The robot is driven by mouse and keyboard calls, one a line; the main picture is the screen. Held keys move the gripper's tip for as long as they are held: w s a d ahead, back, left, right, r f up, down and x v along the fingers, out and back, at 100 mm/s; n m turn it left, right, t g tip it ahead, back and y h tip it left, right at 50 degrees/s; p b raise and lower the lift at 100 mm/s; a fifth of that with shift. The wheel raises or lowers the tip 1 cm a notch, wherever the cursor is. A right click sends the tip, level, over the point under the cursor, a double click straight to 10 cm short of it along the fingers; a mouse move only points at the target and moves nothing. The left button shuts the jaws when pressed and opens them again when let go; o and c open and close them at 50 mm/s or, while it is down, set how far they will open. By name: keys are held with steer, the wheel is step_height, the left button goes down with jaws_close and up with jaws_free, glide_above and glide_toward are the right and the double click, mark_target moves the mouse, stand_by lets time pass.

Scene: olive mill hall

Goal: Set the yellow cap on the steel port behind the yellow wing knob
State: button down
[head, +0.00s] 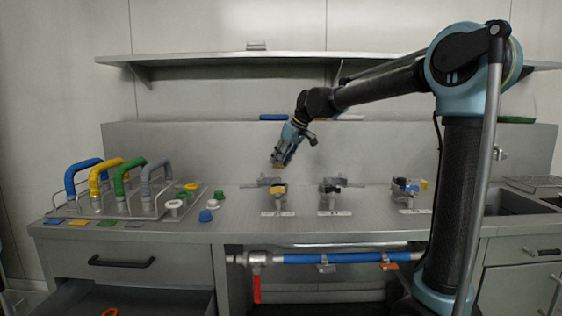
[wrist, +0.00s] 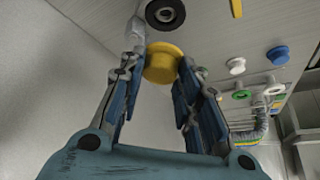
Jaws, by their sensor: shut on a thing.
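My gripper (head: 284,158) is shut on the yellow cap (wrist: 163,62), a round cap held between the blue-lined fingertips. In the head view it hangs in the air above the bench, over the left valve. The yellow wing knob (head: 279,189) is at the front of that valve, and the steel port (head: 264,182) is behind it, below my gripper. In the wrist view a round steel port with a dark bore (wrist: 165,12) shows just beyond the cap, apart from it. A yellow strip at the top edge (wrist: 236,8) appears to be the wing knob.
A white cap (head: 213,203) and a blue cap (head: 205,215) stand left of the valve, with a green one behind. A hose rack (head: 130,205) fills the left end. Two other valves (head: 331,187) (head: 405,188) stand to the right. A shelf (head: 250,57) runs above.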

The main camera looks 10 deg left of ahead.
steer(key=shift+f, duration=3.25)
steer(key=shift+s, duration=0.15)
steer(key=shift+s+a+r+t+h, duration=0.1)
steer(key=shift+s+r+t+h, duration=0.15)
steer(key=shift+t, duration=0.25)
steer(key=shift+w, duration=0.1)
steer(key=shift+f, duration=0.45)
steer(key=c, duration=1.1)
jaws_free()
